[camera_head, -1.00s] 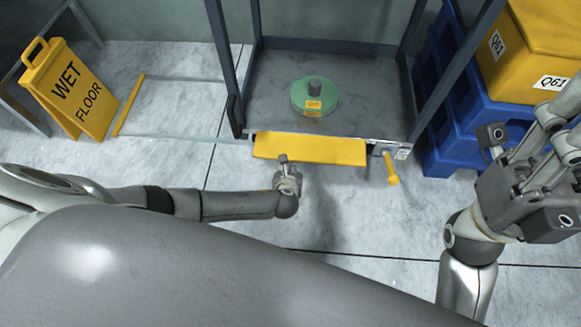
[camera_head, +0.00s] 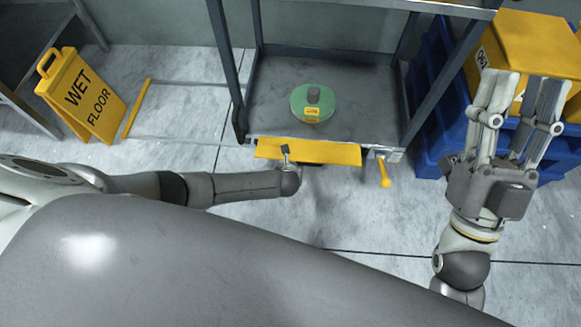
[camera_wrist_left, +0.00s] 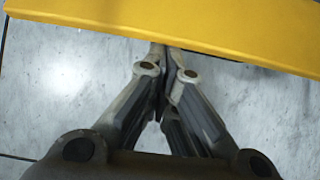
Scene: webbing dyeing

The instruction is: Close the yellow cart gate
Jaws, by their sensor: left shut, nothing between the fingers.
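The yellow gate (camera_head: 330,152) is a flat panel along the front edge of the grey cart (camera_head: 272,85). It hangs out from that edge and is not upright. A yellow lever (camera_head: 384,172) sits at the cart's front right corner. My left gripper (camera_head: 285,150) is at the gate, left of its middle. In the left wrist view its fingers (camera_wrist_left: 165,52) are shut and empty, with the tips at the gate's edge (camera_wrist_left: 200,22); contact is hard to tell. My right gripper (camera_head: 525,85) is raised at the right, open and empty.
A green spool (camera_head: 299,100) with a grey core lies on the cart deck. Blue pallets (camera_head: 428,120) and a yellow box (camera_head: 520,45) stand to the right, behind my right gripper. A wet floor sign (camera_head: 82,95) stands at the left.

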